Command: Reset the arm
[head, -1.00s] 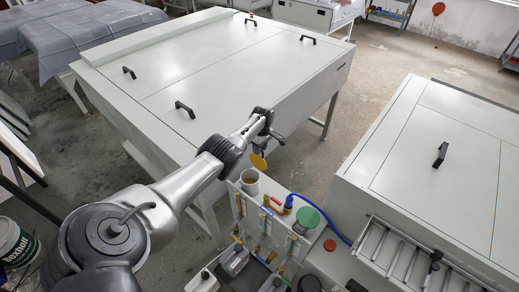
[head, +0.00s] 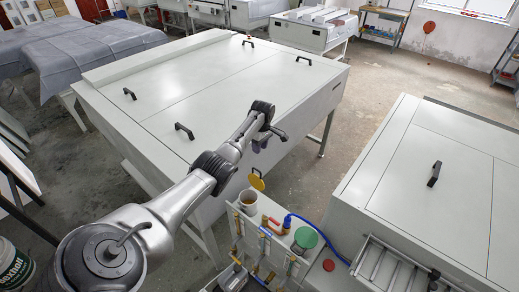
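My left arm comes in from the lower left, and its gripper (head: 276,137) is over the near right edge of the large white plate processor (head: 190,100). The fingers are dark and seen from behind, so I cannot tell whether they are open or shut. I see nothing hanging from them. My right gripper is not in view.
A second white cabinet (head: 400,180) with a black handle stands at the right, with a roller rack (head: 385,270) in front. Below my gripper are a cup (head: 248,198), a blue hose (head: 325,241) and pipe fittings. Grey covered tables (head: 90,48) stand back left. Floor shows between the cabinets.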

